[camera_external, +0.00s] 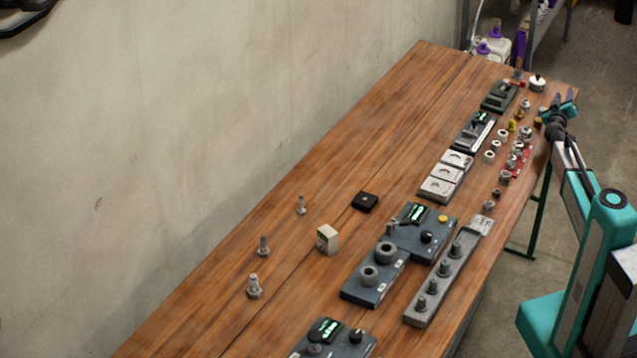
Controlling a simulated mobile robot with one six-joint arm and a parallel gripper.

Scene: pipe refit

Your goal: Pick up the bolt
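Three grey metal bolts stand head-down or upright on the left part of the wooden bench: a far bolt (301,205), a middle bolt (264,246) and a near bolt (254,287). Which one the task means cannot be told. My gripper (564,98) is at the far right end of the bench, well away from these bolts. Its two dark fingers look spread apart with nothing between them. Small metal fittings (525,104) lie close to it.
The wooden bench (340,170) carries a small box (327,239), a black block (365,201), a dark fixture with two rings (374,279), a rack with several pegs (421,304) and grey trays (446,176). A wall runs along the left. The bench's far left is clear.

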